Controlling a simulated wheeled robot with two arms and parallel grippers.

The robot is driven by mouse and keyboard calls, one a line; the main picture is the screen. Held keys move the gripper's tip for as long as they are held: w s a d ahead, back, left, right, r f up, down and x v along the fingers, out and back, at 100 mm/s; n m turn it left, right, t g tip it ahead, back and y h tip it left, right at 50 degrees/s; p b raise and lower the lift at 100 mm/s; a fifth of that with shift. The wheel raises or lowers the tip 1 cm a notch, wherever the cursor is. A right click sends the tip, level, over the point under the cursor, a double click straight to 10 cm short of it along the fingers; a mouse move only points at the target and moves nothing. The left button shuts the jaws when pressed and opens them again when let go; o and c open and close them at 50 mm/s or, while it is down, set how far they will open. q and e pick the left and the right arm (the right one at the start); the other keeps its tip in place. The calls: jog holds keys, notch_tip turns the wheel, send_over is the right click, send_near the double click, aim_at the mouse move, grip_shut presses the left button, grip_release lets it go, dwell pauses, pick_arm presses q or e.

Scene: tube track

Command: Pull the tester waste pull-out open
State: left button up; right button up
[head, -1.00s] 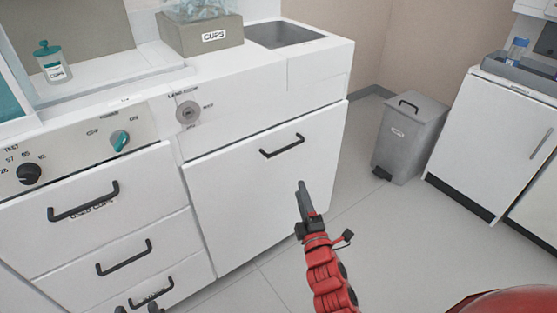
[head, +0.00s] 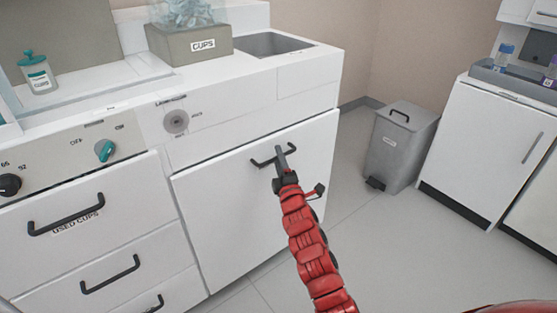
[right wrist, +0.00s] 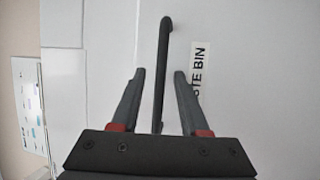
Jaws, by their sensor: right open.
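The waste pull-out (head: 225,215) is a wide white front below the sink counter, and it looks shut. Its black bar handle (head: 262,162) sits near the top edge, partly hidden by my right gripper (head: 281,155). In the right wrist view the handle (right wrist: 164,50) runs upright between the two open fingers of my right gripper (right wrist: 158,76). The fingers lie on either side of the bar with gaps; I see no grip on it. A partly hidden label ending in "STE BIN" (right wrist: 199,72) is beside the handle. My left gripper is not in view.
Drawers with black handles (head: 66,215) stand left of the pull-out. A grey pedal bin (head: 400,145) and a white cabinet (head: 485,150) stand at the right. Open floor (head: 390,245) lies in front. A cups box (head: 190,45) and sink (head: 270,45) are above.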

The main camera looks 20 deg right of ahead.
jog(key=shift+w, duration=0.3)
grip_shut()
dwell(1.3)
